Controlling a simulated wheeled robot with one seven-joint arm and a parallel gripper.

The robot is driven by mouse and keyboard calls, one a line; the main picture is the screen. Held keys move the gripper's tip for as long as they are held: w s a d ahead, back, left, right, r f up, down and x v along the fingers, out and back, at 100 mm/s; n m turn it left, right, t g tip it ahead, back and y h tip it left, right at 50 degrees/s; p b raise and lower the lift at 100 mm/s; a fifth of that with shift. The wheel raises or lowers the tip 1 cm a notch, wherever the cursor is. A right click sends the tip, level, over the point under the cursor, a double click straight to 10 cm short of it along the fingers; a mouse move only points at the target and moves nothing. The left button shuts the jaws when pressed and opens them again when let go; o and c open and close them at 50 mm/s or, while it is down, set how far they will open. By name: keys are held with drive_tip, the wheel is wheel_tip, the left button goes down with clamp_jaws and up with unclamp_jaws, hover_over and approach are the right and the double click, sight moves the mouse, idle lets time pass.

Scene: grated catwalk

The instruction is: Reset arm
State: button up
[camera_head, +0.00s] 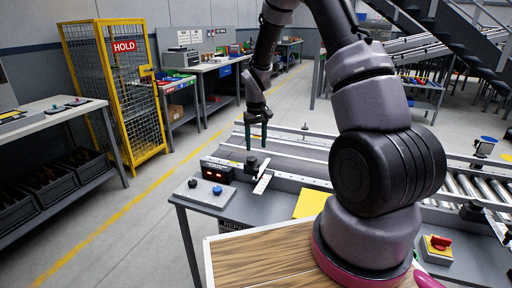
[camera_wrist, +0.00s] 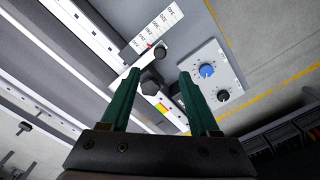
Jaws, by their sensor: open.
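My gripper (camera_head: 257,137) hangs over the grey workbench in the head view, at the end of my bent arm. In the wrist view my gripper (camera_wrist: 160,92) shows two green fingers spread apart with nothing between them. Beyond the fingertips is a black clamp knob (camera_wrist: 151,87) on a rail, apart from the fingers as far as I can tell. A white ruled scale (camera_wrist: 158,27) lies beside it. The clamp (camera_head: 252,163) also shows in the head view just below my gripper.
A control box with a blue knob (camera_head: 217,190) sits at the bench's left corner, near a red digital display (camera_head: 214,174). A red switch on a yellow box (camera_head: 437,245) is at right. A yellow cage marked HOLD (camera_head: 125,46) stands back left. Open floor lies left of the bench.

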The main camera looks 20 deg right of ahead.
drive_tip(key=s+d+r+m+t, duration=0.15)
drive_tip(key=s+r, duration=0.25)
drive_tip(key=r, duration=0.7)
drive_tip(key=s+d+r+m+t, duration=0.15)
drive_tip(key=s+r, duration=0.25)
drive_tip(key=r, duration=0.7)
drive_tip(key=s+r+m+t+y, duration=0.1)
drive_tip(key=s+r+t, duration=0.1)
drive_tip(key=s+r, duration=0.4)
drive_tip(key=s+r+m+t+y, duration=0.1)
drive_tip(key=s+r, duration=0.5)
drive_tip(key=s, duration=0.7)
drive_tip(key=shift+a+m+t, duration=0.15)
drive_tip(key=shift+m+t, duration=0.35)
drive_tip(key=shift+t, duration=0.1)
drive_tip(key=shift+w, duration=0.1)
